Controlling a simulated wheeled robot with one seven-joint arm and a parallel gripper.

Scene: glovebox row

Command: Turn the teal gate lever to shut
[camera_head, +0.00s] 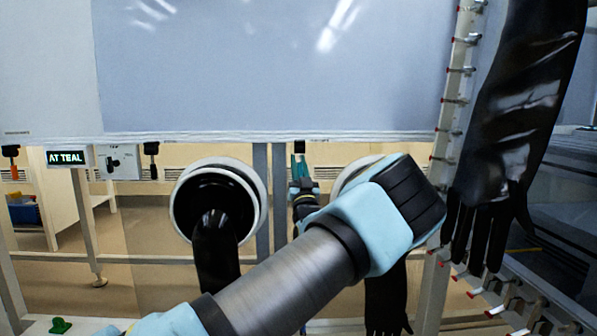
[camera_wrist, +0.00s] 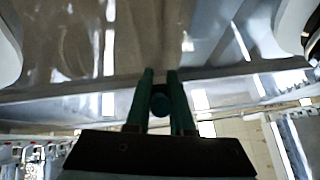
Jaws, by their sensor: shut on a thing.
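My gripper (camera_head: 299,160) is below the lower edge of the large grey panel, right of the left glove port. Its two green fingers point up. In the wrist view my gripper (camera_wrist: 160,76) has its fingers on either side of a rounded dark-teal piece, the teal gate lever (camera_wrist: 160,104), and is shut on it. Only the lever's rounded part shows between the fingers. In the head view I cannot make the lever out apart from the fingers. Whether the gate is open or shut does not show.
A black-handled lever (camera_head: 151,148) and an orange-tipped one (camera_head: 11,160) hang further left. A round glove port (camera_head: 218,200) with a black glove is beside my gripper. A long black glove (camera_head: 510,120) hangs at the right by a pegged rack.

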